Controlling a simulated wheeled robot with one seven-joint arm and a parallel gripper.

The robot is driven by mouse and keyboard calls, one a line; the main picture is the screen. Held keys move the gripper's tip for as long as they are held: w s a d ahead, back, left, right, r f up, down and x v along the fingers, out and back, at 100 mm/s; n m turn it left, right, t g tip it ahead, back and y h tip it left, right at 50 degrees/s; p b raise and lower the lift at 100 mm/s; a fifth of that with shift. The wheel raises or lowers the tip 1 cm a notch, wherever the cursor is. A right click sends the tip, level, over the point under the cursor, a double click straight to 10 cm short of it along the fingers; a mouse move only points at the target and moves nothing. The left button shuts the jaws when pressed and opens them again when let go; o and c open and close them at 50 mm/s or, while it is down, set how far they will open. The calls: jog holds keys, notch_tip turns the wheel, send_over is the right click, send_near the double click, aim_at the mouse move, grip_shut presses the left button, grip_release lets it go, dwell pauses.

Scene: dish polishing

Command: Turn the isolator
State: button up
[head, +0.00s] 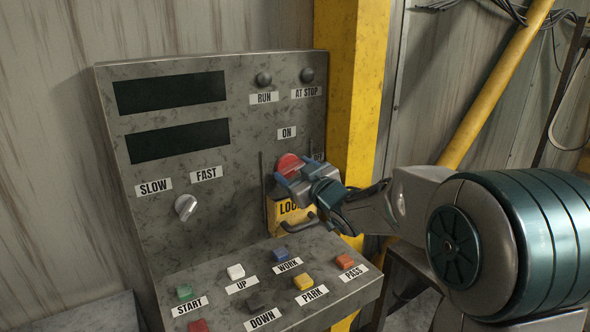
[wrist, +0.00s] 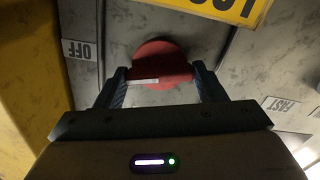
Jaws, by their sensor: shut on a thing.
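The isolator (head: 289,163) is a red round knob on the grey control panel, below the ON label (head: 287,132). In the wrist view the isolator (wrist: 160,62) shows as a red disc with a red handle across it. My gripper (head: 288,182) reaches in from the right in the head view and covers much of the knob. In the wrist view my gripper (wrist: 162,84) has a finger at each end of the red handle and is shut on it. The OFF label (wrist: 79,50) is at the left there. A white strip lies along the handle.
A yellow lock plate (head: 290,212) hangs just below the knob. A sloped shelf of several coloured buttons (head: 303,282) juts out beneath. A speed knob (head: 186,207) is at the left, and a yellow post (head: 352,110) stands right behind the panel.

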jog(key=shift+f+m+p, duration=0.1)
jog(key=shift+m+p, duration=0.4)
jog(key=shift+m, duration=1.1)
jog(key=o, duration=1)
jog(key=shift+s, duration=0.1)
jog(key=b+v, duration=0.1)
jog(key=v, duration=1.2)
jog(key=shift+s+d, duration=0.25)
jog(key=shift+s, duration=0.05)
